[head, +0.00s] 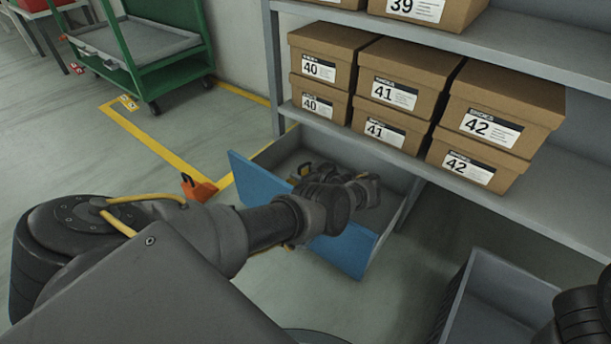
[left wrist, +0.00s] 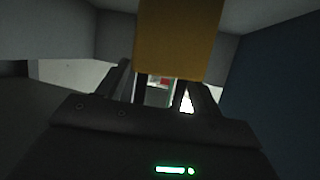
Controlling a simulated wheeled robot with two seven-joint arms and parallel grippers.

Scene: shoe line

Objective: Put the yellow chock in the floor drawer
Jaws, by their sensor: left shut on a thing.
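The yellow chock (left wrist: 180,40) fills the top middle of the left wrist view, between the fingers of my left gripper (left wrist: 163,90). In the head view only a small yellow part of the chock (head: 304,170) shows beside the dark gripper (head: 306,179). My left gripper is shut on it. The floor drawer (head: 245,180) is pulled open, with a blue front and grey inside. The gripper and chock are within the drawer's outline, between its walls. Whether the chock touches the drawer bottom is hidden.
Shelves with shoe boxes (head: 395,85) stand above and behind the drawer. An orange object (head: 193,187) lies on the floor left of it. A grey open-topped container (head: 460,300) is at lower right. A green cart (head: 150,50) stands at the back left.

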